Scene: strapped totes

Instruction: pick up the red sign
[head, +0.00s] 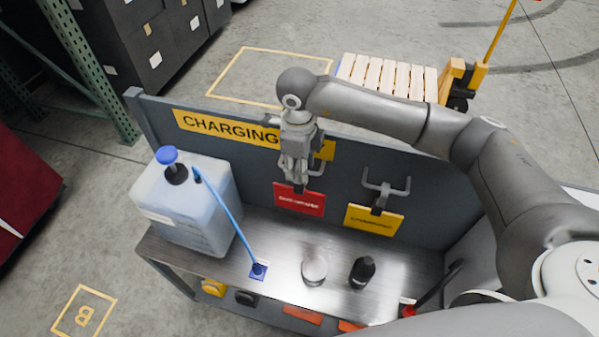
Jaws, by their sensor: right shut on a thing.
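The red sign (299,201) is a small flat board with pale lettering too small to read. It is in front of the grey back panel of the bench, in the middle of the head view. My right gripper (299,186) reaches down from above and is shut on the top of the red sign. The gripper hides part of what is behind it, and I cannot tell whether the sign still touches its hook. My left gripper is not in view.
A yellow sign (374,220) hangs from a hook (385,188) to the right. A large jug with a blue cap (190,205) stands left on the metal bench (225,268). A clear jar (314,268) and a black bottle (362,271) stand in front. A pallet (388,75) is behind.

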